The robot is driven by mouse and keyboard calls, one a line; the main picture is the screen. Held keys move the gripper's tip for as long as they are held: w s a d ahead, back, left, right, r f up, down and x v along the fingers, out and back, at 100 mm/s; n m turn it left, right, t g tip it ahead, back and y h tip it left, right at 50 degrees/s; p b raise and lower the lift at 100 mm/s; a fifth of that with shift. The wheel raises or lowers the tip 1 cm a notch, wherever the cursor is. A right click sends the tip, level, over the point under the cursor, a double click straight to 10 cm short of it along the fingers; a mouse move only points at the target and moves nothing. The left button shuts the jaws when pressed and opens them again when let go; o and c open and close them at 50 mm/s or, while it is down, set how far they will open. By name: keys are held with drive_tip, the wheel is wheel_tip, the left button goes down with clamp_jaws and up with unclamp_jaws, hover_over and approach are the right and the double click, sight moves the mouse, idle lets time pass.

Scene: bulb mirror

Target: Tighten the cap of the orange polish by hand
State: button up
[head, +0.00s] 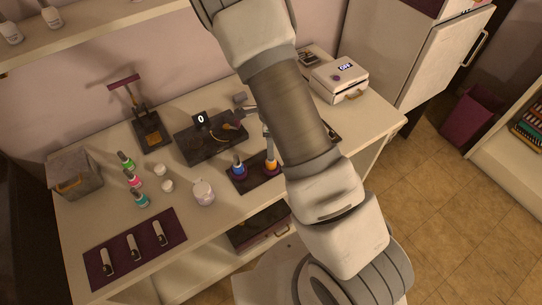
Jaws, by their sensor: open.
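The orange polish (271,167) stands upright on a dark mat on the white counter, close to the left edge of my arm. A grey upright shape rises just above or behind it, and I cannot tell where its cap ends. How tightly the cap sits cannot be seen. The blue polish (238,170) stands to its left on the same mat. My arm crosses the picture from the bottom right to the top and covers the counter right of the orange polish.
Green (127,163), pink (134,181) and teal (141,200) bottles stand at the left, with small white jars nearby. A dark pad with a "0" display (201,119) lies behind. A purple mat (115,246) holds several pieces. A white box (339,80) stands back right.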

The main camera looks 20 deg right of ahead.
drive_tip(key=shift+c, duration=0.3)
drive_tip(key=c, duration=0.4)
